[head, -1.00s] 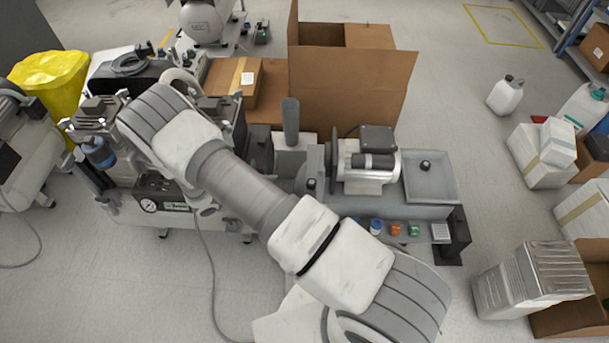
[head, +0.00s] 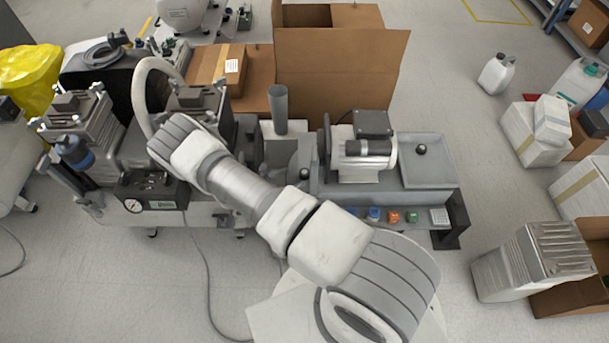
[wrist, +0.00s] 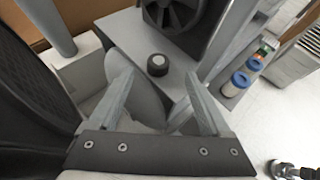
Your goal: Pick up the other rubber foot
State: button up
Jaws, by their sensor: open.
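A black, short round rubber foot (wrist: 157,64) stands on a grey surface in the wrist view, just beyond my fingertips. My gripper (wrist: 158,88) is open and empty, its two grey fingers spread to either side below the foot, apart from it. Another black rubber foot (head: 421,149) stands in the grey tray at the right end of the bench in the head view. In the head view my gripper is hidden by my arm.
A motor (head: 362,155) stands on the grey bench, close beyond the foot. An upright grey tube (head: 280,109) stands left of the motor. Small blue and other coloured caps (head: 393,216) line the bench front. Cardboard boxes (head: 335,75) stand behind.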

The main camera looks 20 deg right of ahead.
aim_at(302, 173)
jog(key=b+x, duration=0.1)
jog(key=x, duration=0.2)
jog(key=b+x, duration=0.1)
jog(key=x, duration=0.2)
jog(key=shift+f, duration=0.35)
jog(key=shift+w+d, duration=0.15)
jog(key=shift+w, duration=0.05)
grip_shut()
